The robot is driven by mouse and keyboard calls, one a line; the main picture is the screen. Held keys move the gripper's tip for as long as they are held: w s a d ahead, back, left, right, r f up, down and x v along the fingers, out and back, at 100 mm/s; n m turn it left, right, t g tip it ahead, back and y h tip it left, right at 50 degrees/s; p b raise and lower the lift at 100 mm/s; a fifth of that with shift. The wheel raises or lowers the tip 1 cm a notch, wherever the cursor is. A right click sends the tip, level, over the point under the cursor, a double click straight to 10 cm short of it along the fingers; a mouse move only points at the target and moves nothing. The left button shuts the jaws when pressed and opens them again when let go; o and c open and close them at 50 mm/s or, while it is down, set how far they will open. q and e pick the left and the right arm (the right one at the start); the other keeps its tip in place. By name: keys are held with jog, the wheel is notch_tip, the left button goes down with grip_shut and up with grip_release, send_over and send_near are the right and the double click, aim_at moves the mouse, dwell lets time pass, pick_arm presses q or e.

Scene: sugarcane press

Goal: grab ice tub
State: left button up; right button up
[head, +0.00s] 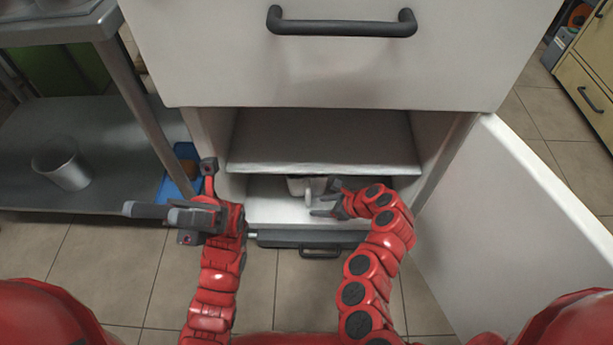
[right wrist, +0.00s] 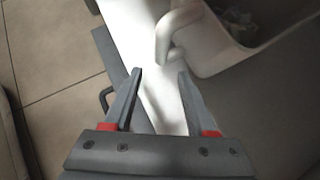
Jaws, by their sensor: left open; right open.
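The ice tub appears to be the white container (head: 303,186) with a light handle on the lower level inside the open cabinet. In the right wrist view the tub (right wrist: 212,58) shows at the upper right, its curved white handle (right wrist: 166,38) just beyond the fingertips. My right gripper (head: 322,198) is open and empty beside the handle, and its two fingers also show in the right wrist view (right wrist: 160,73). The handle is not between the fingers. My left gripper (head: 165,214) is open and empty at the cabinet's left front, outside it.
A shelf board (head: 325,140) lies close above the tub. A drawer front with a dark handle (head: 341,22) is above the opening. The cabinet door (head: 525,210) stands open at the right. A metal rack (head: 100,150) with a grey cup (head: 62,163) is at the left.

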aim_at(300, 185)
jog(key=shift+w+a+f+b, duration=0.1)
jog(key=shift+w+a+b, duration=0.25)
jog(key=shift+a, duration=0.25)
jog(key=shift+w+a+f+b, duration=0.1)
jog(key=shift+w+a+b, duration=0.2)
jog(key=shift+a, duration=0.3)
jog(key=shift+w+a+f+b, duration=0.25)
jog(key=shift+a+b, duration=0.15)
jog(key=shift+b, duration=0.25)
pick_arm(q)
jog(key=s+a+r+m+t+y, duration=0.1)
jog(key=s+a+m+t+y, duration=0.6)
jog(key=s+m+t+y, duration=0.1)
jog(key=s+t+y, duration=0.1)
jog(key=s+t, duration=0.1)
jog(key=t, duration=0.1)
jog(key=shift+a+r+y, duration=0.3)
jog(key=shift+s, duration=0.1)
pick_arm(e)
grip_shut()
